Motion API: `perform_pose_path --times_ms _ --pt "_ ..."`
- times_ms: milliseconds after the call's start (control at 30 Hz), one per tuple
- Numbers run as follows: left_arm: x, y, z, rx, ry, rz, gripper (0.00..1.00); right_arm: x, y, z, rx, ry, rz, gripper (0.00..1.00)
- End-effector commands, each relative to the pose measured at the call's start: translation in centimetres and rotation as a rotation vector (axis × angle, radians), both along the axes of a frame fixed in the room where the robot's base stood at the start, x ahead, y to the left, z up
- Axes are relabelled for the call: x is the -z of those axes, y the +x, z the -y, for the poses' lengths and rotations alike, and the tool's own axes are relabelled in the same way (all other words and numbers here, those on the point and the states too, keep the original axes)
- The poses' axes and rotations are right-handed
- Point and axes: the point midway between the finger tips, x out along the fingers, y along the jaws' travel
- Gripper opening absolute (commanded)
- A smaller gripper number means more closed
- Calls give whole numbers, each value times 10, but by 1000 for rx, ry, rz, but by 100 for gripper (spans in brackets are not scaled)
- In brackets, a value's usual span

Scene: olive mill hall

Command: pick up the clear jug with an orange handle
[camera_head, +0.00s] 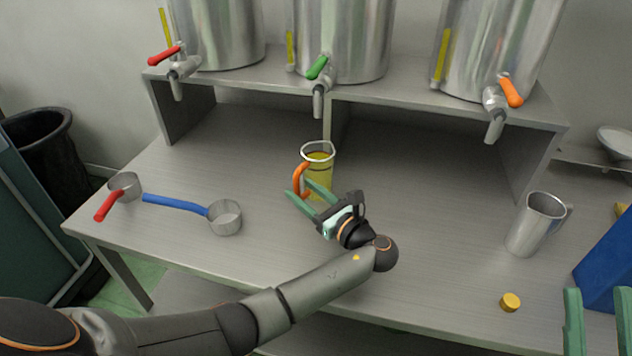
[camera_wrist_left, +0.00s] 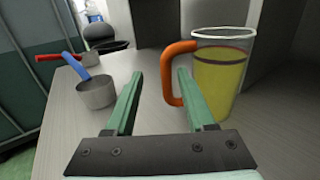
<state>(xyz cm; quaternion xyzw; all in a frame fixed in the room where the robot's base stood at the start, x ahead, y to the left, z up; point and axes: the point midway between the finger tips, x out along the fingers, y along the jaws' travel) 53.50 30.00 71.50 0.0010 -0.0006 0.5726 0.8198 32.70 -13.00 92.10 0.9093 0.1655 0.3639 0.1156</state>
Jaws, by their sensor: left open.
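The clear jug (camera_head: 320,176) with an orange handle stands upright on the grey table and holds yellow liquid. Its orange handle (camera_head: 301,180) points left. In the left wrist view the jug (camera_wrist_left: 222,75) is at the right, with its handle (camera_wrist_left: 172,75) on its left side. My left gripper (camera_head: 306,190) is open in front of the jug, its fingers pointing at the handle. In the left wrist view the open fingers (camera_wrist_left: 155,85) have the handle showing between and beyond them; contact cannot be told. Part of my right gripper (camera_head: 600,315) shows at the lower right edge; its fingers are apart.
A red-handled cup (camera_head: 124,186) and a blue-handled ladle (camera_head: 225,218) lie at the left of the table. A metal pitcher (camera_head: 535,225), a yellow cap (camera_head: 510,302) and a blue box (camera_head: 607,262) are at the right. Steel tanks with taps stand on a shelf (camera_head: 390,98) behind.

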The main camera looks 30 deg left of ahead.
Motion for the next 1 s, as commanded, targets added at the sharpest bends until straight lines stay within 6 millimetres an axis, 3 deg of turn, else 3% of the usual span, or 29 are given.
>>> perform_pose_path --times_ms 267,433,700,933,1000 --pt "0 8 -20 1 -2 0 55 -19 -19 -3 -25 -3 116 37" --pt "4 15 -30 -1 0 1 55 -13 -20 -4 -34 1 124 37" --pt "5 32 -64 0 -1 1 55 1 -20 -5 -51 15 112 37" --pt "4 33 -65 2 -3 -1 55 0 -20 -5 -51 17 110 37" --pt "4 33 -65 2 -3 -1 47 0 -20 -5 -52 17 110 37"
